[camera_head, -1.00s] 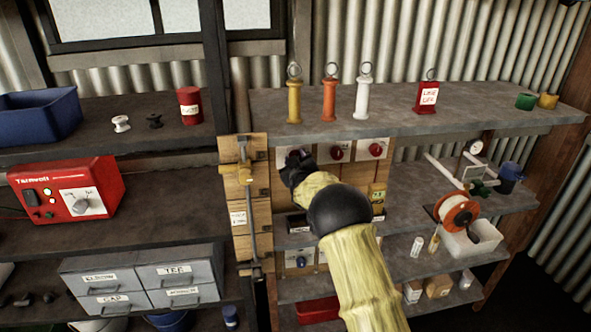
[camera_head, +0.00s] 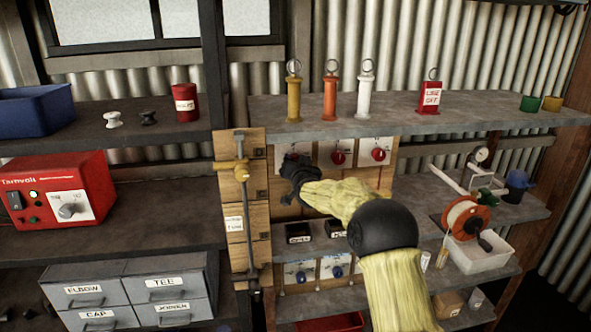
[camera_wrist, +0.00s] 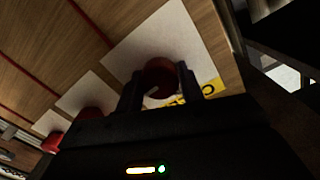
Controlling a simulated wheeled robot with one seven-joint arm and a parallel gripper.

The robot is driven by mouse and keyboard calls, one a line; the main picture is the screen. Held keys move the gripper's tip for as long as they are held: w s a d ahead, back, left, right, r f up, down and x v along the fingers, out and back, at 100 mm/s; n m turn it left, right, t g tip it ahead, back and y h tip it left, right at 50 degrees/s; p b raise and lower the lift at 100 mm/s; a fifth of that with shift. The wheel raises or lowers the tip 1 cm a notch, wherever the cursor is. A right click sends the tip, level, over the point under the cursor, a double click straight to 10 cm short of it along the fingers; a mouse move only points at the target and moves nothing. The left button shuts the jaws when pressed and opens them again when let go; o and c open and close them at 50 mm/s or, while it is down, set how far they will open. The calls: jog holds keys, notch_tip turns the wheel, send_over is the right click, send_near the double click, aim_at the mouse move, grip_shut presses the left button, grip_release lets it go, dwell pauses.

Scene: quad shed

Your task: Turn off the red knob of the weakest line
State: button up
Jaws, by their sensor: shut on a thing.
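A wooden board holds a row of three red knobs on white plates. My gripper (camera_head: 288,163) is at the left plate in the head view and covers that knob. The wrist view shows its fingers (camera_wrist: 160,85) on both sides of a round red knob (camera_wrist: 160,72), shut on it. A pale mark shows on the knob's face. The middle red knob (camera_head: 338,158) and right red knob (camera_head: 378,155) are free; they show in the wrist view as red shapes, partly hidden by the gripper body. A yellow label (camera_wrist: 211,88) is partly hidden beside the held knob.
A shelf above carries yellow (camera_head: 294,95), orange (camera_head: 330,98) and white (camera_head: 366,95) ringed cylinders. Below are dark labelled blocks (camera_head: 299,233) and blue knobs (camera_head: 301,277). A vertical rod with a brass fitting (camera_head: 236,168) stands left; a cable reel (camera_head: 466,217) is right.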

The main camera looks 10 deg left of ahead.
jog(key=shift+d+m, duration=0.1)
jog(key=shift+m, duration=0.4)
jog(key=o, duration=1)
jog(key=shift+b, duration=0.3)
jog(key=b+v, duration=0.3)
jog(key=v, duration=1.4)
jog(key=shift+s+d, duration=0.1)
jog(key=shift+s, duration=0.05)
